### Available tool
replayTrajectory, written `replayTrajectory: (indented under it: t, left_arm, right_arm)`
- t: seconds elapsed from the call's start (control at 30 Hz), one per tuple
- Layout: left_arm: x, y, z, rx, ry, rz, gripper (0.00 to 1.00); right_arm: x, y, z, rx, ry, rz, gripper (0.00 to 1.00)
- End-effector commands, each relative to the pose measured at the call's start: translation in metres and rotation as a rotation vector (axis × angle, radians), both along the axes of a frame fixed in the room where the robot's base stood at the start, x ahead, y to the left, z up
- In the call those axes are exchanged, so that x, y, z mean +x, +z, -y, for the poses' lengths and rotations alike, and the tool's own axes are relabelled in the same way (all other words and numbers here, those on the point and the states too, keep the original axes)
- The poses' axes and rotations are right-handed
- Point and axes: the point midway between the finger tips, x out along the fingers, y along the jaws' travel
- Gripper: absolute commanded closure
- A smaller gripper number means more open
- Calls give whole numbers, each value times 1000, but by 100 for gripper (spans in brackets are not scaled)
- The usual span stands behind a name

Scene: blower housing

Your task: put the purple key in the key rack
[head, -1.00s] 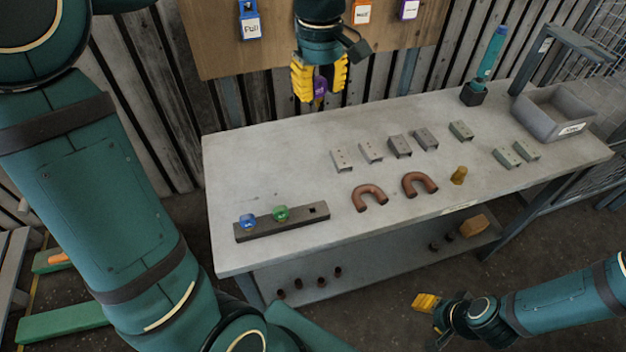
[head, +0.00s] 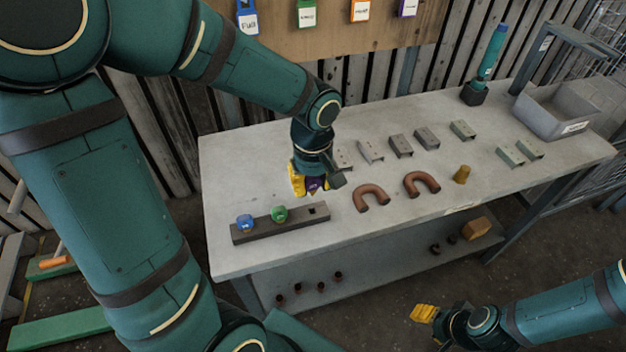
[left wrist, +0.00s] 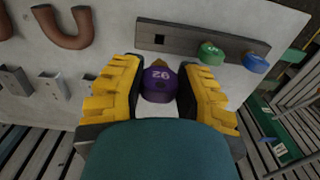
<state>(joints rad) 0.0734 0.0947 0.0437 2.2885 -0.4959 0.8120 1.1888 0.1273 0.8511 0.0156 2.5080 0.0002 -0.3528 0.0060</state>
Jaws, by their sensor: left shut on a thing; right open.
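The purple key (left wrist: 160,82) is between the yellow fingers of my left gripper (left wrist: 158,88); its round head bears a number. In the head view the left gripper (head: 312,182) is shut on the purple key (head: 316,185) above the bench, just behind the right end of the key rack. The key rack (head: 262,231) is a dark bar near the bench's front left. It holds a blue key (head: 245,222) and a green key (head: 280,213); its right-hand square hole (head: 313,210) is empty. My right gripper (head: 424,313) is open and empty, low at the right, away from the bench.
Two brown U-shaped pipes (head: 371,197) and a brass piece (head: 461,174) lie right of the rack. Several metal brackets (head: 401,146) stand behind them. A grey bin (head: 553,108) is at the far right. Labelled tags (head: 307,13) hang on the board behind.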

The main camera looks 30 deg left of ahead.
Motion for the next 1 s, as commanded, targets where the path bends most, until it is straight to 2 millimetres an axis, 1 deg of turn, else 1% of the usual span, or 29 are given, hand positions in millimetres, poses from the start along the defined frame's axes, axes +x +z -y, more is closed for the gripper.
replayTrajectory:
  t: [0.03, 0.33, 1.0]
  left_arm:
    - [0, -5, 0, 1, 0, -1, 97]
    - [0, -21, 0, 0, 1, -1, 97]
    - [0, -57, 0, 0, 0, -1, 97]
  right_arm:
    - [-1, -4, 0, 0, 2, -2, 53]
    - [-3, -16, -1, 2, 6, -8, 53]
    - [2, -42, 0, -1, 3, 5, 53]
